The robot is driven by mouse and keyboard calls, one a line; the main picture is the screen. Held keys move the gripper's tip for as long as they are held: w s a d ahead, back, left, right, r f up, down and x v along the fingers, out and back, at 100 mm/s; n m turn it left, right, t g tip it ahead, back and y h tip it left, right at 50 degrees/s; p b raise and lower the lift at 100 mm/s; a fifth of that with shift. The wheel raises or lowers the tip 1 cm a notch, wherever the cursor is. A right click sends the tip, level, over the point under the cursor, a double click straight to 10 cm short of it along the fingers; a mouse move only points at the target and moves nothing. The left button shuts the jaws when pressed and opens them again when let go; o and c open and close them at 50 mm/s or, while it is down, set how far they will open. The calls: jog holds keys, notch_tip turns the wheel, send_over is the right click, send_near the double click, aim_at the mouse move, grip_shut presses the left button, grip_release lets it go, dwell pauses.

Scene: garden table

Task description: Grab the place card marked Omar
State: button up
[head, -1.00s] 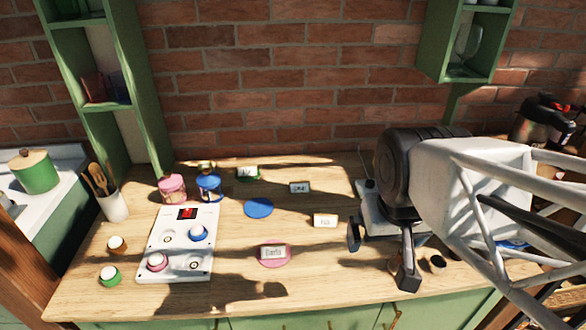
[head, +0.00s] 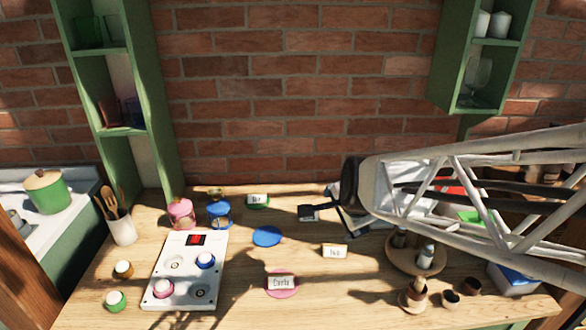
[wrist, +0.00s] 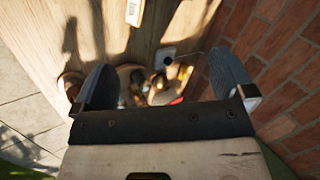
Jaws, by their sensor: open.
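The Omar place card (head: 308,212) stands at the back middle of the table. It looks dark now, in shadow or partly covered by a finger, and its lettering is unreadable. My gripper (head: 345,212) is just to its right, open, with nothing seen held. I cannot tell whether a finger touches the card. In the wrist view the open fingers (wrist: 165,70) are spread wide, and the Omar card is not visible there.
Other cards are Carla (head: 281,282) on a pink coaster, one on a green coaster (head: 257,200), and a pale card (head: 334,251) in front. A blue coaster (head: 267,236) lies left. A wooden stand (head: 415,258) and cups are right. The brick wall (head: 300,120) is behind.

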jog(key=w+a+f+m+t, duration=0.1)
jog(key=w+f+m+t, duration=0.1)
jog(key=w+f+m, duration=0.4)
jog(key=w+a+f+m+t+h, duration=0.1)
jog(key=w+f+m+t, duration=0.1)
jog(key=w+f+m, duration=0.4)
jog(key=w+a+f+m+t, duration=0.2)
jog(key=w+f+m, duration=0.4)
jog(key=m, duration=0.4)
jog(key=shift+w+a, duration=0.1)
jog(key=shift+w, duration=0.65)
jog(key=shift+w+f+m+h, duration=0.1)
jog(key=shift+f+m+h, duration=0.2)
jog(key=shift+f+m, duration=0.1)
jog(key=shift+w, duration=0.1)
jog(key=shift+x, duration=1.2)
jog(key=shift+w, duration=0.1)
jog(key=shift+x, duration=2.5)
